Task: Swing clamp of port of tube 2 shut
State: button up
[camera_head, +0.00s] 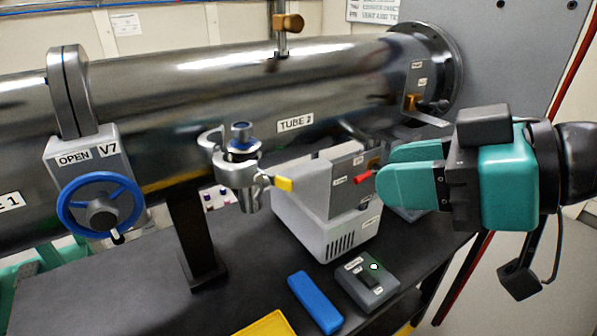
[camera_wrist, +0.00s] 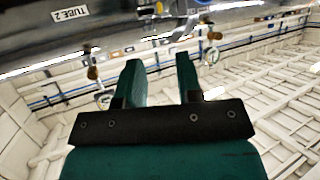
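Tube 2 (camera_head: 340,90) is a long shiny metal tube across the head view, with a "TUBE 2" label that also shows in the wrist view (camera_wrist: 70,13). Its port (camera_head: 243,158) sticks out on the near side, with a blue part on top. A silver clamp (camera_head: 240,175) is around the port. One curved clamp piece (camera_head: 209,140) stands out to the left, apart from the port. A yellow-tipped lever (camera_head: 284,184) points right. My gripper (camera_head: 382,178) is right of the port, clear of it. Its two teal fingers (camera_wrist: 160,80) are apart with nothing between them.
A grey box (camera_head: 325,215) with a red-tipped lever (camera_head: 364,177) stands between port and gripper. A blue-wheeled valve V7 (camera_head: 100,205), labelled OPEN, is at left. A switch box (camera_head: 367,282) and blue block (camera_head: 315,303) lie on the dark bench. A post (camera_head: 283,35) rises above the tube.

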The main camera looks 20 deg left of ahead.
aim_at(292, 181)
jog(key=p+x, duration=0.3)
jog(key=x, duration=0.9)
jog(key=shift+w+a+f+p, duration=0.1)
jog(key=shift+a+f+p, duration=0.15)
jog(key=shift+a+p, duration=0.05)
grip_shut()
